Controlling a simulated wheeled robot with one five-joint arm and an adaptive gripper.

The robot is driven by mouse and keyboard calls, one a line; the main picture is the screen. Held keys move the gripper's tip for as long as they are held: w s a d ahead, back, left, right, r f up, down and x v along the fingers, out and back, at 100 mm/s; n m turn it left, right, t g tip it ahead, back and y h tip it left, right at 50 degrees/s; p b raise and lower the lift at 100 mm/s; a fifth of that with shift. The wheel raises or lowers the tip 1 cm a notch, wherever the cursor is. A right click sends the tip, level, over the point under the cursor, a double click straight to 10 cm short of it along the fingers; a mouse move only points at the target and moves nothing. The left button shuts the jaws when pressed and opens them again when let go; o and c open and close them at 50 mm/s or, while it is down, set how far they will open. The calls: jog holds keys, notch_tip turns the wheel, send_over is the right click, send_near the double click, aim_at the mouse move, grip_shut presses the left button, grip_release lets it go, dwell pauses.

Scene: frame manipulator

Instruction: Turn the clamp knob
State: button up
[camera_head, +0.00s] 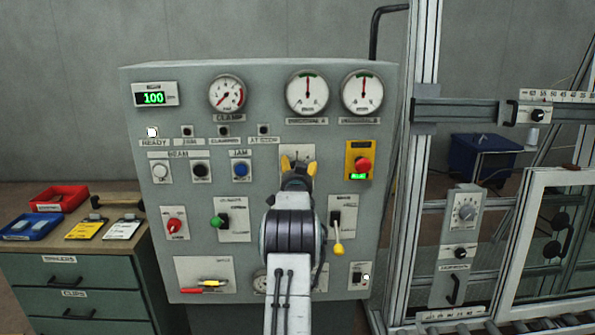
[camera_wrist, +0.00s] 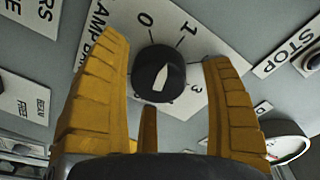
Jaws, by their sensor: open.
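The clamp knob (camera_wrist: 160,73) is round and black with a white pointer mark. It sits on a white plate (camera_wrist: 195,45) with a partly hidden clamp label and the numbers 0, 1 and 3 visible. In the head view my arm hides the knob, and only the top of its plate (camera_head: 297,152) shows. My gripper (camera_head: 298,165) is open in front of that plate. In the wrist view the yellow fingers of my gripper (camera_wrist: 170,85) stand left and right of the knob, with a gap on each side. The knob is not gripped.
The grey panel (camera_head: 140,230) carries gauges, buttons, a red emergency stop (camera_head: 362,165), a green-knobbed switch (camera_head: 219,221) and a yellow-tipped lever (camera_head: 337,235) close to my arm. A metal frame (camera_head: 425,60) stands right, and a drawer cabinet (camera_head: 75,270) left.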

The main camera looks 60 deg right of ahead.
jog(key=shift+r, duration=0.1)
jog(key=c, duration=1.2)
jog(key=shift+r+b, duration=0.1)
jog(key=shift+b, duration=0.2)
